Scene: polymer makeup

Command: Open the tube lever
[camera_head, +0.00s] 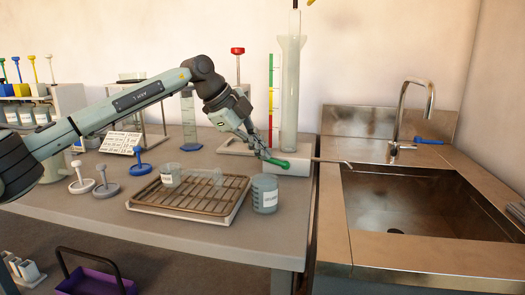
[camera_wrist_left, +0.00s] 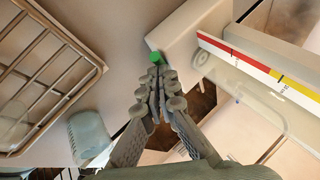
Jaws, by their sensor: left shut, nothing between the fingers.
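The tall clear tube (camera_head: 290,95) stands upright on a white block at the back right of the table. A green lever (camera_head: 278,162) is at the front of the block, at the tube's foot. My left gripper (camera_head: 262,153) reaches down from the left, with its fingertips right at the lever. In the left wrist view the fingers (camera_wrist_left: 160,85) are shut with nothing between them, and the green lever tip (camera_wrist_left: 155,57) shows just beyond them. I cannot tell whether they touch it. The right gripper is not in view.
A thin metal spout (camera_head: 330,160) points right toward the sink (camera_head: 430,200). A colour-banded scale (camera_head: 272,100) stands left of the tube. A wire rack tray (camera_head: 185,210) and a beaker (camera_head: 264,194) stand in front. The beaker also shows in the wrist view (camera_wrist_left: 88,135).

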